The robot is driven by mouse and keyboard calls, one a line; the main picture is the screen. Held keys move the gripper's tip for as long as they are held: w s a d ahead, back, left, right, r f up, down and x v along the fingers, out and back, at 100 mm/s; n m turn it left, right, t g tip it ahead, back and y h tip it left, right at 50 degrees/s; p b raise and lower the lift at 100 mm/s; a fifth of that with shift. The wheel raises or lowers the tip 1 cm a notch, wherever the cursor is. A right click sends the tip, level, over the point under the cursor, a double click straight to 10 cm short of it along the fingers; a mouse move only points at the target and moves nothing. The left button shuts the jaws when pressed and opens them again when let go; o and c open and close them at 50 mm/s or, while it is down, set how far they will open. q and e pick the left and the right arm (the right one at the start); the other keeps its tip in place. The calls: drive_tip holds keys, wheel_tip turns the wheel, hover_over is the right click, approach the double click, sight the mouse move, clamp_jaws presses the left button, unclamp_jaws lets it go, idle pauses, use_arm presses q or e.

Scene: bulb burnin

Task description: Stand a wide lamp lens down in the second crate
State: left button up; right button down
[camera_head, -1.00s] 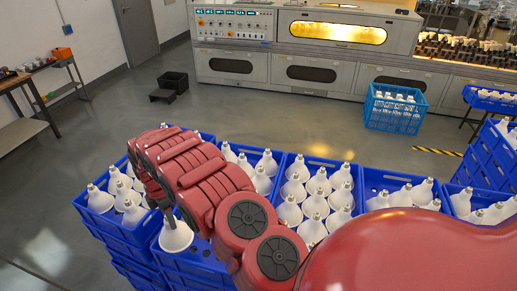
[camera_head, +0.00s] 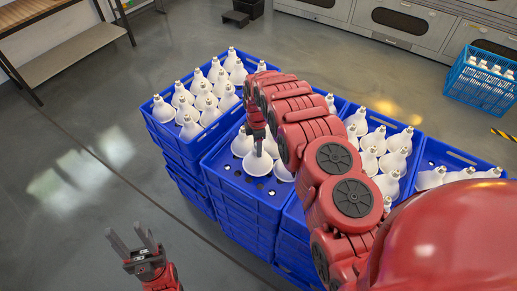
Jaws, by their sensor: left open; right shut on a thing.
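My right gripper (camera_head: 258,143) is shut on a wide white lamp (camera_head: 258,164), gripped from above with its wide lens side down. The lamp is inside the outline of the second blue crate (camera_head: 215,168), counted from the left. I cannot tell whether it touches the crate floor. Other white lamps stand beside it in that crate, one at its left (camera_head: 242,145) and part of another at its right (camera_head: 283,172). My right arm hides the crate's right part. My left gripper (camera_head: 146,236) is open and empty over the floor at the lower left, apart from the crates.
The leftmost crate (camera_head: 158,127) holds many upright lamps. More stacked crates with lamps stand to the right, partly behind my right arm. A light blue crate (camera_head: 480,89) stands on the floor near the machine (camera_head: 400,27). The floor at the left is clear.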

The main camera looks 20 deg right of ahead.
drive_tip(key=shift+s+f, duration=0.15)
drive_tip(key=shift+f, duration=0.25)
drive_tip(key=shift+f+p, duration=0.3)
drive_tip(key=shift+f, duration=0.95)
drive_tip(key=shift+c, duration=1.3)
unclamp_jaws()
